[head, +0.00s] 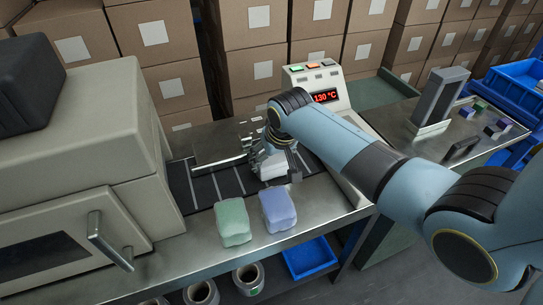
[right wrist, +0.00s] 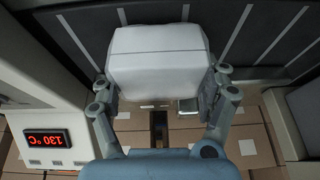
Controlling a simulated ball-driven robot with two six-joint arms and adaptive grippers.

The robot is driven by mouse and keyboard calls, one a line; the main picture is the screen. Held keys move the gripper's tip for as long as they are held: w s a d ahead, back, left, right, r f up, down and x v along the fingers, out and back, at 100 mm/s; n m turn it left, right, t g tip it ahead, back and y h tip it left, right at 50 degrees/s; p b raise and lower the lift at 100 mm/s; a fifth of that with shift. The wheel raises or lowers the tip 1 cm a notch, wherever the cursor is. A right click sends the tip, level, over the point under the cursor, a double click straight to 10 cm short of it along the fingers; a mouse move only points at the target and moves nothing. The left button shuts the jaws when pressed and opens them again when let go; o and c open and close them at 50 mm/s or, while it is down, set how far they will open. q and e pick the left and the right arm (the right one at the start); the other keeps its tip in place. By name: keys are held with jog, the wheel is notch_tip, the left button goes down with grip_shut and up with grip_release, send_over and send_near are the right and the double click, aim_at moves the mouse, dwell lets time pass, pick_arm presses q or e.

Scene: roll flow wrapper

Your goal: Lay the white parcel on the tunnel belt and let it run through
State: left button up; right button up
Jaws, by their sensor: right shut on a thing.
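The white parcel (head: 273,171) is between the fingers of my right gripper (head: 277,165), above or on the right part of the dark belt (head: 205,190) with pale cross lines. In the right wrist view the white parcel (right wrist: 158,60) sits squarely between the two fingers, with the belt (right wrist: 262,35) behind it. I cannot tell whether its underside touches the belt. The belt leads left to the beige tunnel housing (head: 90,130). My left gripper is not in view.
A green parcel (head: 233,222) and a blue parcel (head: 278,208) lie on the steel front ledge. A metal plate (head: 218,144) stands behind the belt. A control box with a red 130 °C display (head: 325,96) is behind my arm. Blue bins (head: 518,78) stand far right.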

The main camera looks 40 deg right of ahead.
jog(key=o, duration=1.4)
jog(key=shift+c, duration=0.2)
jog(key=v, duration=1.2)
